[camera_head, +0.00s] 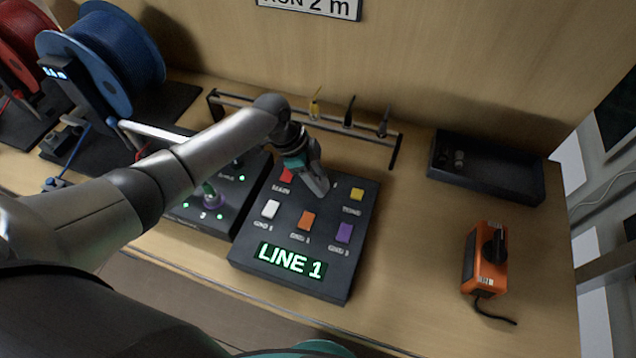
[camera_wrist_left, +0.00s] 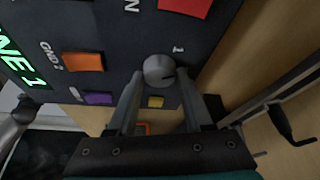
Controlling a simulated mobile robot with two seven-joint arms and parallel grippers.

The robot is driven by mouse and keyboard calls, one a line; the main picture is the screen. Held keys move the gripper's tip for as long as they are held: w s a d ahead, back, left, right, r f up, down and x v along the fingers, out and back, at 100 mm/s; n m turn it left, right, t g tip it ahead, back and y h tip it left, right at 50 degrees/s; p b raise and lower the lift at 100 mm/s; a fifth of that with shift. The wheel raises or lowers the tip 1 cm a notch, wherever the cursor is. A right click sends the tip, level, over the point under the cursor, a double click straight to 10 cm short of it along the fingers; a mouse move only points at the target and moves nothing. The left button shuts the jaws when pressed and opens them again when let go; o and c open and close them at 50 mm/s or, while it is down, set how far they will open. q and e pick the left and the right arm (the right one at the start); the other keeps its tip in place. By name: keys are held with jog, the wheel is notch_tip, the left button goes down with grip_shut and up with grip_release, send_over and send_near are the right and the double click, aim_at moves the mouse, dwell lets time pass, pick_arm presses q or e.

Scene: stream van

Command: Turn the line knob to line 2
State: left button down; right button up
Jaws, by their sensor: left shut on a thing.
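A dark control box (camera_head: 238,256) lies on the bench with coloured square buttons and a lit green display (camera_head: 290,260) reading LINE 1. My left gripper (camera_head: 320,188) reaches down to the upper part of this box. In the left wrist view the round grey line knob (camera_wrist_left: 158,70) sits between the two fingertips (camera_wrist_left: 158,78), and the gripper is shut on it. A "1" and part of another label show around the knob. In the head view my gripper hides the knob. My right gripper is not in view.
Another dark box with a green-lit dial (camera_head: 210,190) stands close at left, under my arm. A rail with small hanging tools (camera_head: 347,122) runs behind. A dark tray (camera_head: 487,195) and an orange device (camera_head: 468,262) are at right, with bare bench between.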

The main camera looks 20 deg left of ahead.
pick_arm(q)
jog(key=m+g+b, duration=0.1)
jog(key=m+b, duration=0.1)
jog(key=m, duration=0.1)
jog(key=shift+w+f+b, duration=0.1)
jog(key=shift+f+b, duration=0.05)
jog(key=shift+b, duration=0.25)
jog(key=shift+m+g+b, duration=0.6)
jog(key=shift+m+b, duration=0.25)
jog(key=shift+m, duration=0.45)
jog(key=shift+c, duration=1.6)
grip_release()
jog(key=p+v, duration=0.1)
jog(key=v, duration=1.4)
jog(key=shift+r, duration=0.25)
jog(key=shift+w, duration=0.1)
